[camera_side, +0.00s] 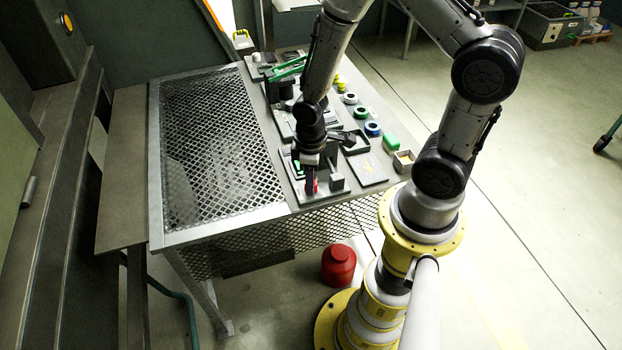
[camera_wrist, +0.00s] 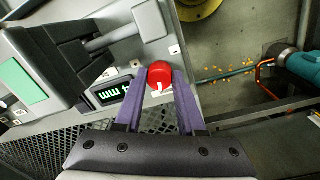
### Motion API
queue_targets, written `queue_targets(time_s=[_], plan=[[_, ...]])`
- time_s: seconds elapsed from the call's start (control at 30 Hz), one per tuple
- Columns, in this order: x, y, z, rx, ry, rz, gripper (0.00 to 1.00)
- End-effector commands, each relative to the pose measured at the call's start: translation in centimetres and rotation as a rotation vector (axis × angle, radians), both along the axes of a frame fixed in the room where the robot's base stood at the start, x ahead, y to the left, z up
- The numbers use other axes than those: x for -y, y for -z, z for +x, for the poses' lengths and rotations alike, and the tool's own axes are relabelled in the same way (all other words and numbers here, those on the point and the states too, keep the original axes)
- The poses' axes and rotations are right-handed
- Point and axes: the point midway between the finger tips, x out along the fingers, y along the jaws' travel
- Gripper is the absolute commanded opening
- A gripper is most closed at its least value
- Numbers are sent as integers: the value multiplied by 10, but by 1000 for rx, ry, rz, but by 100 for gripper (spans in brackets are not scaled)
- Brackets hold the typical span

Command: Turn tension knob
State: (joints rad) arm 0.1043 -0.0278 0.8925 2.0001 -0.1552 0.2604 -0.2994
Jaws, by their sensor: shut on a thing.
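The red tension knob (camera_wrist: 160,76) with a white pointer mark sits on a grey panel in the wrist view. My gripper (camera_wrist: 160,84) has its two purple fingers on either side of the knob, shut on it. A small dark display with green characters (camera_wrist: 111,93) is just left of the knob. In the side view my gripper (camera_side: 310,184) reaches down to the front of the bench, and only a little of the red knob (camera_side: 314,187) shows beside the fingers.
The metal bench (camera_side: 262,215) has a black mesh top left of my gripper. Dark blocks and a lever (camera_side: 342,137) stand close by. A red canister (camera_side: 338,265) stands on the floor.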

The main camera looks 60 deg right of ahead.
Motion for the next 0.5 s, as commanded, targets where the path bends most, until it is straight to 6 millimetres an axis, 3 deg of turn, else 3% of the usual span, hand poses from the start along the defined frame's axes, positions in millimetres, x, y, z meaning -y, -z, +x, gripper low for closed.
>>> queue_targets(time_s=[0.5], plan=[[0, -1, 0, -1, 257, 0, 0]])
